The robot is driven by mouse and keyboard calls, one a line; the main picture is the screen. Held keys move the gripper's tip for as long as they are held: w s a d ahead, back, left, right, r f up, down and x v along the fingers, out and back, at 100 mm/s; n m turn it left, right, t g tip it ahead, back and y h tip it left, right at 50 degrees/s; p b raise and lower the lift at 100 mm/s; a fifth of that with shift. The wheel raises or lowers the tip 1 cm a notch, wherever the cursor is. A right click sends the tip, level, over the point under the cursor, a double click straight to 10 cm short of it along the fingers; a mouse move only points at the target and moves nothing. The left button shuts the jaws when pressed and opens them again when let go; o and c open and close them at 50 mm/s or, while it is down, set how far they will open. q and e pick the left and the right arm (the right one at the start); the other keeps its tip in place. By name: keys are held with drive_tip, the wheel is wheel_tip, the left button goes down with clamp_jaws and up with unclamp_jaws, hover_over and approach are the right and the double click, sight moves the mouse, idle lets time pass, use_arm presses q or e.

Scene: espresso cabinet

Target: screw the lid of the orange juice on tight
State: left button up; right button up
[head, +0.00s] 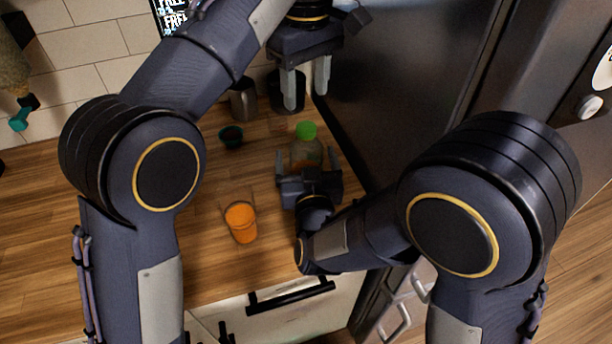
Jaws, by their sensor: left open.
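The orange juice bottle (306,152) stands upright on the wooden counter, close to the dark cabinet side. Its green lid (306,130) sits on top of its neck; how tight it is cannot be told. My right gripper (307,160) is low on the near side of the bottle, with its fingers spread to either side and small gaps showing. It hides the lower part of the bottle. My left gripper (305,92) is open and empty, pointing down, above and beyond the lid in the picture.
A glass of orange juice (241,222) stands left of my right gripper. A small dark green bowl (231,136), a grey metal cup (243,100) and a dark container (274,92) stand farther back.

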drive_tip(key=shift+w+a, duration=0.1)
drive_tip(key=shift+w, duration=0.75)
drive_tip(key=c, duration=1.5)
use_arm(q)
drive_tip(key=shift+n, duration=0.3)
use_arm(e)
clamp_jaws()
use_arm(q)
drive_tip(key=n, duration=0.8)
